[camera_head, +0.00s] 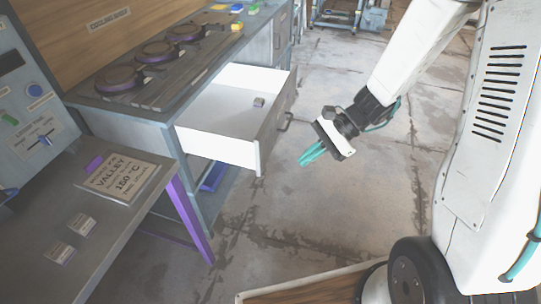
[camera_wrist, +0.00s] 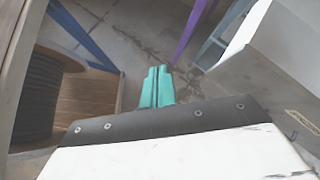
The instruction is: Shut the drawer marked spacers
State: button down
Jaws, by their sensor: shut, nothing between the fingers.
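An open drawer (camera_head: 215,140) with white inner walls sticks out from the workbench in the head view. In the wrist view my teal fingers (camera_wrist: 158,87) are together. There the drawer's white side (camera_wrist: 290,50) and a front with a label (camera_wrist: 300,122) show at the right; I cannot read the label.
The bench (camera_head: 150,112) carries several round dark plates (camera_head: 125,80). A control panel (camera_head: 30,100) and a table with a "VALLEY 150 °C" card (camera_head: 127,178) stand at left. A cable spool (camera_wrist: 42,95) shows in the wrist view. The floor right of the drawer is clear.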

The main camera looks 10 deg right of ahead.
jog(key=w+d+f+m+t, duration=0.1)
jog(key=w+f+m+t, duration=0.2)
jog(key=w+f+m, duration=0.25)
jog(key=m+t+h, duration=0.1)
jog(key=m+t, duration=0.1)
jog(key=m, duration=0.3)
send_near(262, 158)
jog(key=shift+n, duration=0.25)
jog(key=x, duration=0.5)
jog(key=shift+s+f, duration=0.25)
jog(key=shift+f, duration=0.25)
jog(key=shift+w+a, duration=0.3)
jog(key=shift+a, duration=0.1)
jog(key=shift+w+a, duration=0.1)
